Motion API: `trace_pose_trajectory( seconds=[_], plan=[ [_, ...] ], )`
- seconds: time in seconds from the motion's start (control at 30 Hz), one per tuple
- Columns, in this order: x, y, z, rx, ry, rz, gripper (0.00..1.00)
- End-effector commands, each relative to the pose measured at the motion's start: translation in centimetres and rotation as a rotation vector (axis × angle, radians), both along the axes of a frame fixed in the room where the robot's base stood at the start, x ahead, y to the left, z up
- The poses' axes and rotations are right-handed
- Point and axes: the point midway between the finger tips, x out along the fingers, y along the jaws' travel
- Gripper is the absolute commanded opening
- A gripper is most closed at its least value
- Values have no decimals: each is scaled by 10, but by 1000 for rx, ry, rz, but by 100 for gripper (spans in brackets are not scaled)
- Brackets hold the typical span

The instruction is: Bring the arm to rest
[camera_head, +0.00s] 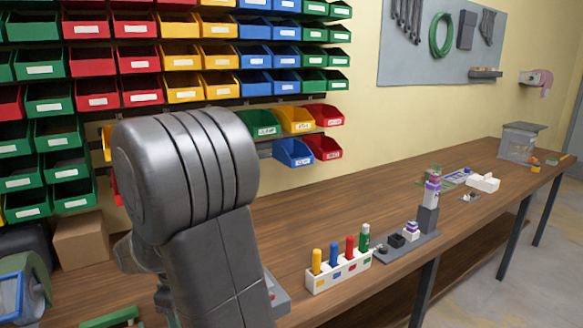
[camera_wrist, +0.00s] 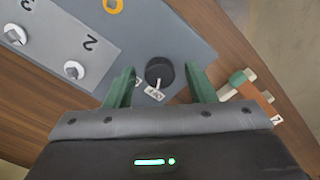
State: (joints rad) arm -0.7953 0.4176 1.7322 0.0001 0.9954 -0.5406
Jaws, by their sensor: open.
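My arm (camera_head: 190,190) fills the left middle of the head view, bent, and hides my gripper there. In the wrist view my gripper (camera_wrist: 160,74) has its two green fingers apart. Nothing is held.
The panel has silver knobs (camera_wrist: 74,70) near numbers and a yellow ring (camera_wrist: 113,5). A white block (camera_head: 338,272) with coloured pegs stands on the wooden bench (camera_head: 290,225), with a grey tray (camera_head: 408,246) to its right. Bins (camera_head: 180,57) line the wall behind.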

Motion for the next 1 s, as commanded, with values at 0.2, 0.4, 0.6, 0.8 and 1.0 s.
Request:
trace_pose_trajectory(
  seconds=[0.2, 0.4, 0.6, 0.8, 1.0],
  plan=[
    [1, 0, 2, 2, -3, -186, 50],
    [1, 1, 2, 3, -4, -350, 50],
    [1, 1, 2, 2, -3, -514, 50],
    [1, 1, 2, 3, -4, -678, 50],
    [1, 1, 2, 2, -4, -842, 50]
  ],
)
